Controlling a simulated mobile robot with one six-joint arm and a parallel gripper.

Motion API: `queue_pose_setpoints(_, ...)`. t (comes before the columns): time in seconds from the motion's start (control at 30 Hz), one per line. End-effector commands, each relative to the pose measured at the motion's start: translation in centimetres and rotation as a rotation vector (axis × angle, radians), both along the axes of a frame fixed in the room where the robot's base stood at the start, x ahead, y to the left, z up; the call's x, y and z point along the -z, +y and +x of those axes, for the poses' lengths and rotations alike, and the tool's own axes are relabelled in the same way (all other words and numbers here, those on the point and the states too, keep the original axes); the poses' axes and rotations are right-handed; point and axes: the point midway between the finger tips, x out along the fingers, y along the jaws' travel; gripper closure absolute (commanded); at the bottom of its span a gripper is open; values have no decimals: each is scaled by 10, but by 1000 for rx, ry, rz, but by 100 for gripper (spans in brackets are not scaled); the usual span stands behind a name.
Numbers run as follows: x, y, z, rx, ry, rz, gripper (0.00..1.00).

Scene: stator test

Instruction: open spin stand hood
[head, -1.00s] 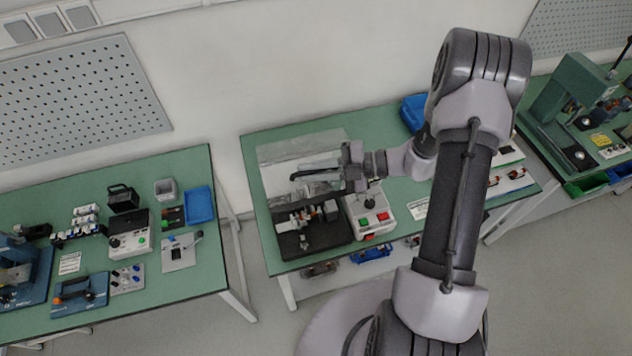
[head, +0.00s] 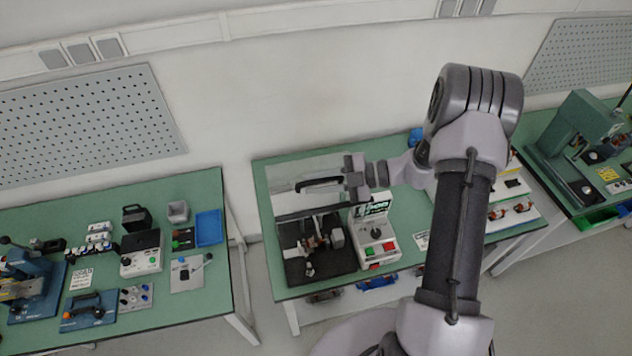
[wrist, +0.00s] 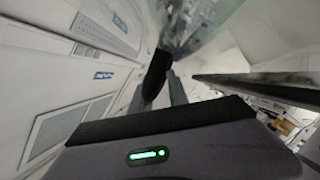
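The spin stand (head: 305,268) has a dark base and sits on the middle green table. Its clear hood (head: 285,180) is tilted up, with a dark lower edge (head: 300,214) above the stand's mechanism (head: 322,240). My gripper (head: 318,184) reaches in from the right to the hood's black handle. In the wrist view the black handle (wrist: 157,70) lies between my two grey fingers (wrist: 160,92), which look closed on it. The clear panel (wrist: 195,22) shows beyond them. The exact finger contact is partly hidden.
A control box (head: 375,243) with red and green buttons stands right of the stand. The left table (head: 180,325) holds small devices and a blue tray (head: 208,227). A green press (head: 578,125) stands on the right table. The wall is close behind.

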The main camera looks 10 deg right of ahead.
Motion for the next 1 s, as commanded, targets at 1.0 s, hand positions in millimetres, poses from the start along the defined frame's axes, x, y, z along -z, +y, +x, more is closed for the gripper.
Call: queue_pose_setpoints(1.0,-29,-112,-31,4,-2,-2,78)
